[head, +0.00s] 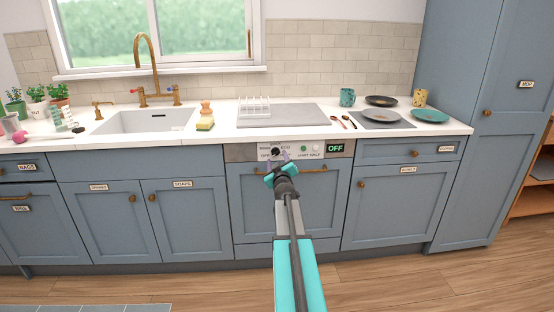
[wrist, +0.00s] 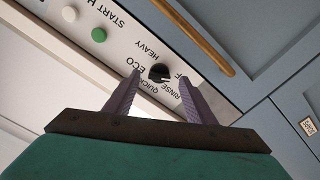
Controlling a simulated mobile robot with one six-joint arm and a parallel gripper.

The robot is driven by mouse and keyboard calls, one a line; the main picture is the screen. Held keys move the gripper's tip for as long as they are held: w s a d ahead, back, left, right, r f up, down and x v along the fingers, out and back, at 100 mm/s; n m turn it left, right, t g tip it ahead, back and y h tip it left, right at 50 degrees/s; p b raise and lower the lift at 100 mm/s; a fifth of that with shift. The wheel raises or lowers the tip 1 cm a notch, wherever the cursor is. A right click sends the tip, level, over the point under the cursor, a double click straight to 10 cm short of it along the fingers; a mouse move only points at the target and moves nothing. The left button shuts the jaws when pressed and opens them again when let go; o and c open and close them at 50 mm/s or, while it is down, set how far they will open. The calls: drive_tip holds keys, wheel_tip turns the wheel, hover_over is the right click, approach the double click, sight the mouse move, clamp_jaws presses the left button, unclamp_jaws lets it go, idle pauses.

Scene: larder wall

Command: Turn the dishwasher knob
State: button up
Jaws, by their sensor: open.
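The dishwasher (head: 287,208) is a blue-fronted unit under the counter with a pale control strip along its top. Its black round knob (head: 275,151) sits on the left part of that strip. In the wrist view the knob (wrist: 159,73) lies just beyond and between my fingertips, with words such as ECO, HEAVY and RINSE around it. My gripper (head: 279,157) is open with its two purple fingers toward the knob; it also shows in the wrist view (wrist: 161,82). I cannot tell whether a finger touches the knob. The display (head: 335,148) reads OFF.
A green button (wrist: 99,35) and a white button (wrist: 70,14) are on the same strip. The brass door handle (head: 315,171) runs just below the strip. The counter (head: 225,133) overhangs above. The wooden floor in front is clear at right.

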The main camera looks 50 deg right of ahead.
drive_tip(key=v, duration=1.1)
idle(0.3)
drive_tip(key=shift+s+a, duration=0.15)
drive_tip(key=shift+r, duration=0.1)
idle(0.3)
